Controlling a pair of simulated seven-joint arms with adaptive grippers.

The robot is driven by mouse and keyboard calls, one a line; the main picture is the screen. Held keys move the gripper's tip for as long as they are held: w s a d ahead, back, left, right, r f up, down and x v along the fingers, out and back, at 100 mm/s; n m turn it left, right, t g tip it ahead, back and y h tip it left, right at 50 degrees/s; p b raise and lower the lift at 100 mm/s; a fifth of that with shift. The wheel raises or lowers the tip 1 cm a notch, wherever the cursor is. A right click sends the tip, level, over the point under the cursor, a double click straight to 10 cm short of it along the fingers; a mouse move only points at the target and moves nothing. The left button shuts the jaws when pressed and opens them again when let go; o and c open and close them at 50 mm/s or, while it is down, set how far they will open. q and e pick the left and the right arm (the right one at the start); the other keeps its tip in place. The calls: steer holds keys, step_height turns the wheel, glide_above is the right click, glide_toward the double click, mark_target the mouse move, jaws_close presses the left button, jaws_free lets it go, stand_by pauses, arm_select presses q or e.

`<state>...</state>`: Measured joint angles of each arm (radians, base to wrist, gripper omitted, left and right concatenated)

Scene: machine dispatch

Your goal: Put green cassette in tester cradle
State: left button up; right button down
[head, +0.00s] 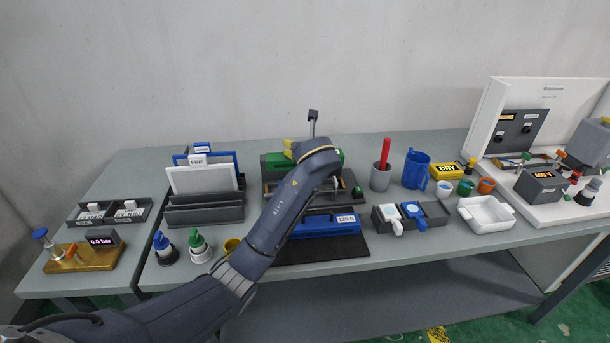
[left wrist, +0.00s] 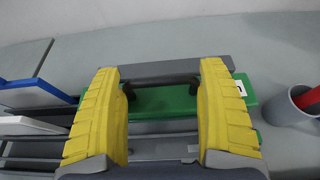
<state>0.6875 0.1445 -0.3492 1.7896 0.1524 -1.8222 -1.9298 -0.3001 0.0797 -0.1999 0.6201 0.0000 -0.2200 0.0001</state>
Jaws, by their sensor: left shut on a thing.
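The green cassette (head: 273,163) is at the tester cradle (head: 352,200), behind the blue cassette, partly hidden by my left arm. In the left wrist view the green cassette (left wrist: 165,101) has a dark handle along its top and a white label at its right end. My right gripper is not in view.
A blue cassette (head: 335,224) lies on a black mat (head: 345,250) in front of the cradle. A rack (head: 205,214) with upright panels stands left. A grey cup (head: 380,178) with a red stick stands close on the right. A lever (head: 313,122) rises behind.

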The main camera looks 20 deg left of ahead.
arm_select(q)
steer(key=shift+f, duration=5.1)
steer(key=o, duration=1.5)
steer(key=shift+f, duration=0.15)
steer(key=v, duration=1.2)
steer(key=shift+d, duration=0.1)
